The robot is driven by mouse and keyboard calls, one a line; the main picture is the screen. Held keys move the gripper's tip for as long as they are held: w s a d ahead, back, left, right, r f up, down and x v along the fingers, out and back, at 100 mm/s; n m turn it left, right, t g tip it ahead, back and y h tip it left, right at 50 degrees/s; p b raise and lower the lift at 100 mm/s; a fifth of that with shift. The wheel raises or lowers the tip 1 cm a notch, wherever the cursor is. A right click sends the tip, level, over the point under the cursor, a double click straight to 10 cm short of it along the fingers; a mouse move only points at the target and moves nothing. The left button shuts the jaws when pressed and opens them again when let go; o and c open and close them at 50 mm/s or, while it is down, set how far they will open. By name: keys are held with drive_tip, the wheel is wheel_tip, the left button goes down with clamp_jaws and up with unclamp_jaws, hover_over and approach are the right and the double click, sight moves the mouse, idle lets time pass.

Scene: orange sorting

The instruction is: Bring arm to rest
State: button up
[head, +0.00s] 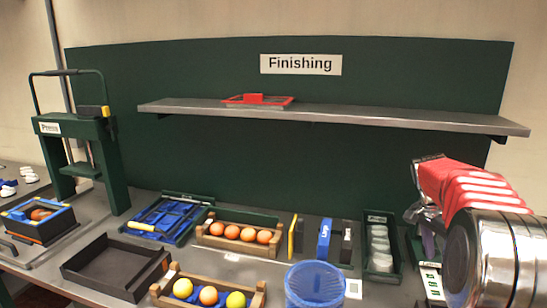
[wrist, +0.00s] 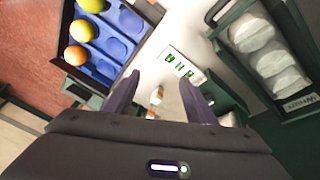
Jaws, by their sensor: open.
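My gripper (wrist: 160,92) is open in the wrist view, with its two dark fingers apart. Nothing is held between them; small orange-and-white items (wrist: 156,96) show in the gap, beyond the fingers. In the head view my arm, red and silver, reaches in from the right edge. My gripper is at its far end there, above the right part of the bench, partly hidden by the arm.
A green bin of white-topped items (head: 380,262) stands left of my arm. A blue mesh bin (head: 314,284), a wooden crate of oranges (head: 205,223) and a crate of mixed fruit (head: 165,280) are farther left.

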drive_tip(key=s+a+r+n+t+y, duration=0.1)
drive_tip(key=s+a+n+t, duration=0.2)
drive_tip(key=s+a+n, duration=0.4)
drive_tip(key=s+a+r+n+t+y, duration=0.1)
drive_tip(key=s+a+n, duration=0.7)
drive_tip(key=s+a, duration=1.1)
drive_tip(key=a+t+y, duration=0.1)
drive_tip(key=a+t, duration=0.1)
drive_tip(key=a, duration=0.2)
drive_tip(key=shift+y, duration=0.3)
